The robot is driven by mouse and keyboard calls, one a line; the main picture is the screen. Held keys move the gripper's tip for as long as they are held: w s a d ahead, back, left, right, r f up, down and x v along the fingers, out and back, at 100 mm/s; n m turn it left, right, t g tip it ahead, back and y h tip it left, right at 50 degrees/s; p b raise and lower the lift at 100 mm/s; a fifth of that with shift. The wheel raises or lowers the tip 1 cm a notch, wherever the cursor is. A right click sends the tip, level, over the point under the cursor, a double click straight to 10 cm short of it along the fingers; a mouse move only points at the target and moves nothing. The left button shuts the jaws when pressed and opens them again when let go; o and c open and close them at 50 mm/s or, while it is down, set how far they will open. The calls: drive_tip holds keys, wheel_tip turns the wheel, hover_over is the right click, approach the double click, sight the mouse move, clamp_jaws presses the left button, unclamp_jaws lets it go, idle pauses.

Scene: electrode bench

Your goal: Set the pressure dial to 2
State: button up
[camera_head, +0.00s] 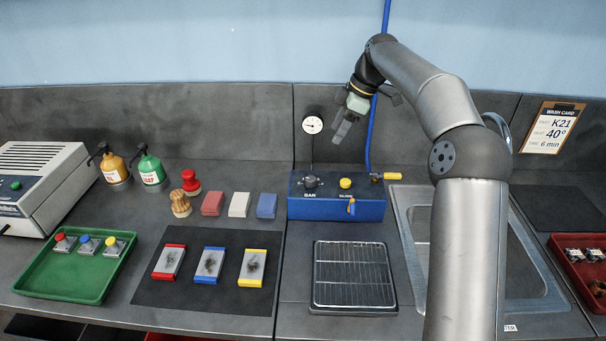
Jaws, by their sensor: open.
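The pressure dial is a dark round knob (312,182) on the left of the top of a blue box (333,209), with the label BAR in front of it. Its setting is too small to read. A round white gauge (312,125) stands behind the box; its reading is too small to tell. My gripper (341,132) is open and empty. It hangs tilted down to the left, above and behind the box, close to the right of the gauge in the picture and apart from the knob.
A yellow knob (346,183) and a yellow-handled valve (386,176) sit right of the dial. A blue hose (370,130) rises behind. A wire rack (353,275) lies in front, a sink (535,262) right. Coloured blocks (239,204) stand left. The dark mat (215,302) holds several plates.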

sight(311, 178)
drive_tip(key=p+x, duration=0.2)
drive_tip(key=x, duration=1.5)
drive_tip(key=shift+d+f+p, duration=0.1)
drive_tip(key=shift+p, duration=0.25)
drive_tip(key=c, duration=1)
